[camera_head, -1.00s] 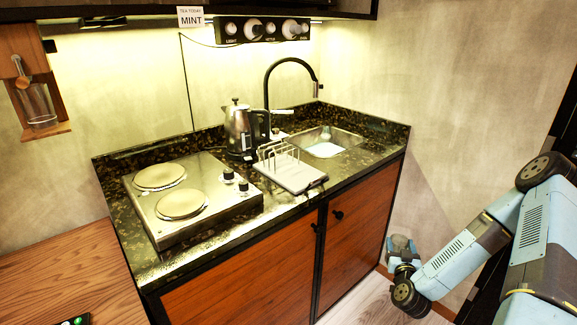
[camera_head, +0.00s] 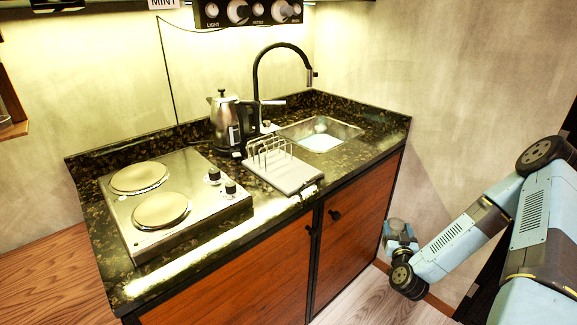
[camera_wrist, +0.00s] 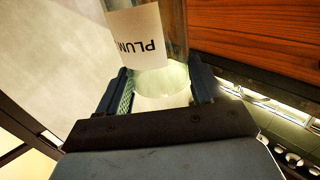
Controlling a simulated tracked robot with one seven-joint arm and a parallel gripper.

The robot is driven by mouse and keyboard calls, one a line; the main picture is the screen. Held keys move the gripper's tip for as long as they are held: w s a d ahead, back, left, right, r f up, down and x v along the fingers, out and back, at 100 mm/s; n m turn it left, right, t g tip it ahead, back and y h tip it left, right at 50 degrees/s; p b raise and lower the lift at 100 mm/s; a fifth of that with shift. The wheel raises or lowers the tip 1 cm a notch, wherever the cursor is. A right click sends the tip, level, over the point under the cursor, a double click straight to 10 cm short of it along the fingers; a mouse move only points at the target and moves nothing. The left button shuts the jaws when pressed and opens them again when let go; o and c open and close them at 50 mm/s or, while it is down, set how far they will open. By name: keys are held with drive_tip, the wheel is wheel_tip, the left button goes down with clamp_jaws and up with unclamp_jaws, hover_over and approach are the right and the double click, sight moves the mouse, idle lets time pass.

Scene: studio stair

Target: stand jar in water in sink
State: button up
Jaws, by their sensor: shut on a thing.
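A clear glass jar (camera_wrist: 173,25) with a white label reading "PLUM" is between the fingers of my gripper (camera_wrist: 163,88) in the wrist view. My gripper is shut on the jar. The jar is hidden in the head view, where my arm hangs at the right, beside the cabinet front. The sink (camera_head: 340,131) is a metal basin set in the right end of the dark stone counter. A pale, bright patch that looks like water (camera_head: 321,142) shows inside it.
A black tap (camera_head: 257,80) arches behind the sink. A rack on a board (camera_head: 285,172) stands left of the sink, with a kettle (camera_head: 226,120) behind it. A two-plate hob (camera_head: 165,200) fills the counter's left. Wooden cabinet doors (camera_head: 355,220) face the floor.

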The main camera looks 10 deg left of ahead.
drive_tip(key=w+a+r+n+y, duration=0.2)
drive_tip(key=a+r+y, duration=0.15)
drive_tip(key=r, duration=0.55)
drive_tip(key=w+a+r+n+y, duration=0.25)
drive_tip(key=a+r, duration=0.25)
drive_tip(key=r, duration=0.4)
drive_tip(key=s+a+r+n+g+y, duration=0.1)
drive_tip(key=s+a+r+y, duration=0.15)
drive_tip(key=a+r, duration=0.45)
drive_tip(key=s+a+r+n+g+y, duration=0.1)
drive_tip(key=s+a+r, duration=0.25)
drive_tip(key=r, duration=0.75)
drive_tip(key=shift+m+h, duration=0.25)
drive_tip(key=shift+w+a+f, duration=0.8)
drive_tip(key=shift+w+f, duration=1.3)
drive_tip(key=shift+w+a+f, duration=0.8)
drive_tip(key=shift+w+f, duration=1.35)
drive_tip(key=shift+w+a+f, duration=0.8)
drive_tip(key=shift+w+f, duration=1.3)
drive_tip(key=o, duration=1.6)
